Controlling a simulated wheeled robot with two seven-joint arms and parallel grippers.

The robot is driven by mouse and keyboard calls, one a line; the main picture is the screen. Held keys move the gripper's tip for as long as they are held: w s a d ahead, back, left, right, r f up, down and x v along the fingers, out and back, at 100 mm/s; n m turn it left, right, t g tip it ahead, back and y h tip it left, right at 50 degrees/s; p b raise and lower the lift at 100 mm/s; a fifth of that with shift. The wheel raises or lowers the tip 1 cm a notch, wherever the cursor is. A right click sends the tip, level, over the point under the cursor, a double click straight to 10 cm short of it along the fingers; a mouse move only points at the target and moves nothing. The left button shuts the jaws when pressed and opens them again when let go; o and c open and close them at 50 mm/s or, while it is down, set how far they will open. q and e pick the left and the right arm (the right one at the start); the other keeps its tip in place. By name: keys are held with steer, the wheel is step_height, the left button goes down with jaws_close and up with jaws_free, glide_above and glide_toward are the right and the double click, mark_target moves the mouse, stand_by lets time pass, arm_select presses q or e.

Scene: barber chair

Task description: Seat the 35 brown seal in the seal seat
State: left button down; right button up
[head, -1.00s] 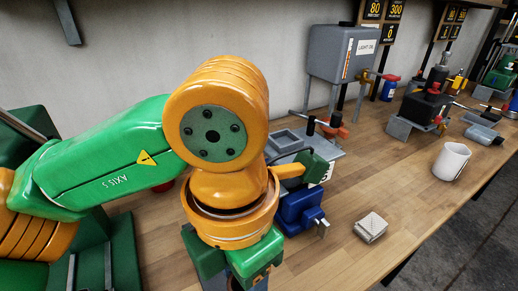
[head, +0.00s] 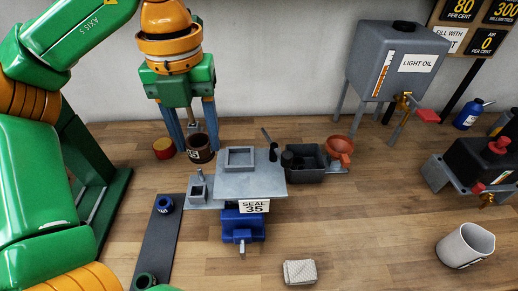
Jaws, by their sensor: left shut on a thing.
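The brown seal (head: 201,150), a short dark brown ring with a white mark, is at the back left of the bench. My left gripper (head: 196,148) points down with its blue fingers on either side of the seal and is shut on it. I cannot tell whether the seal touches the bench. A grey fixture plate (head: 264,180) with a square raised frame stands to the right and nearer, bearing a "SEAL 35" sign (head: 254,206). A small grey block with a pin (head: 199,190) is at its left. Which part is the seal seat is unclear. My right gripper is out of view.
A dark strip (head: 157,235) carries a blue ring (head: 165,204) and a green ring (head: 146,281). A dark tray (head: 306,168) and orange funnel (head: 341,147) adjoin the plate. A folded cloth (head: 300,272) lies in front.

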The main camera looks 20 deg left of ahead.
arm_select(q)
steer(key=w+f, duration=0.2)
steer(key=w, duration=0.1)
steer(key=w+d+f, duration=0.1)
steer(key=w+f, duration=0.4)
steer(key=w, duration=0.2)
steer(key=shift+d+f, duration=0.15)
steer(key=shift+f, duration=0.25)
step_height(320, 180, down, 4)
steer(key=shift+r, duration=0.2)
steer(key=shift+a+f, duration=0.1)
steer(key=shift+a, duration=0.1)
steer(key=shift+d+f, duration=0.15)
steer(key=shift+f, duration=0.05)
steer(key=shift+c, duration=1.4)
jaws_free()
steer(key=shift+r, duration=0.1)
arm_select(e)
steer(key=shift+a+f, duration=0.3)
